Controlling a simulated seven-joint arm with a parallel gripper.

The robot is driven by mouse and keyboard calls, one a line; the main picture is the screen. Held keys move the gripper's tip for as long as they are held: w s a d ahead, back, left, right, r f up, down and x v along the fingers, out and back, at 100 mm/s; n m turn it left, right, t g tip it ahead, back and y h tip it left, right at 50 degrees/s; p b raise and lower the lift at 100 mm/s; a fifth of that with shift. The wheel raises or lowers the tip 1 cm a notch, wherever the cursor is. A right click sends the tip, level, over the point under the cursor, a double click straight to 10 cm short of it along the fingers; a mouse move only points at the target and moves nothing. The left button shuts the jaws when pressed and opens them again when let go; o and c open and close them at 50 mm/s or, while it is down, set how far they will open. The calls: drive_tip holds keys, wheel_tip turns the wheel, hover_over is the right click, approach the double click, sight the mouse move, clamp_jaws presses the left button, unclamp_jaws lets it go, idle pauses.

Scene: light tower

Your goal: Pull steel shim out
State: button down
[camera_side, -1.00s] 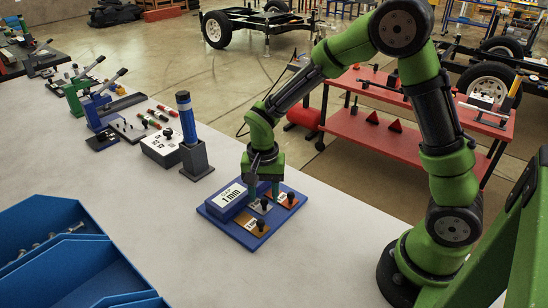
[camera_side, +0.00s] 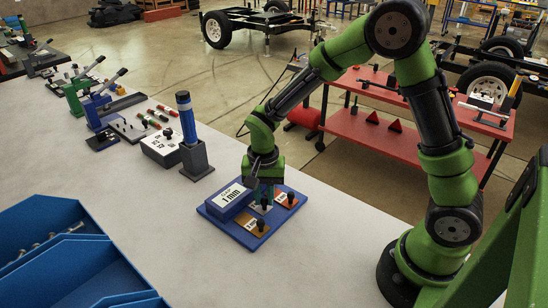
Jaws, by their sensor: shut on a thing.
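The grey steel shim (camera_side: 261,209) is in the middle of the tray, between an orange-red shim (camera_side: 287,201) and a brown-yellow shim (camera_side: 252,228). My gripper (camera_side: 263,198) points down over the tray and is shut on the steel shim's knob. The fingers hide most of that knob. The steel shim appears to be in its place, though a small lift cannot be told from this view.
A blue-topped post in a dark grey base (camera_side: 194,160) and a white box (camera_side: 163,147) stand left of the tray. Blue bins (camera_side: 70,265) are at the lower left. The bench in front of the tray is clear. A red cart (camera_side: 370,130) stands behind.

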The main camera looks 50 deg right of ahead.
sight(278, 217)
drive_tip(key=shift+s, duration=2.25)
drive_tip(key=c, duration=1)
unclamp_jaws()
drive_tip(key=shift+w, duration=0.1)
wheel_tip(278, 217, up, 17)
drive_tip(key=shift+f, duration=0.1)
drive_tip(key=s+r+n+t, duration=0.1)
drive_tip(key=s+n+t, duration=0.1)
drive_tip(key=s, duration=0.1)
drive_tip(key=s+d+r+n+t+y, duration=0.1)
drive_tip(key=s+n+t, duration=0.1)
drive_tip(key=s, duration=0.1)
drive_tip(key=s+r+n+t+y, duration=0.1)
drive_tip(key=s+r+n+t, duration=0.1)
drive_tip(key=s+t, duration=0.1)
drive_tip(key=shift+s+d+n, duration=0.25)
drive_tip(key=shift+s+n, duration=0.15)
drive_tip(key=shift+s, duration=0.1)
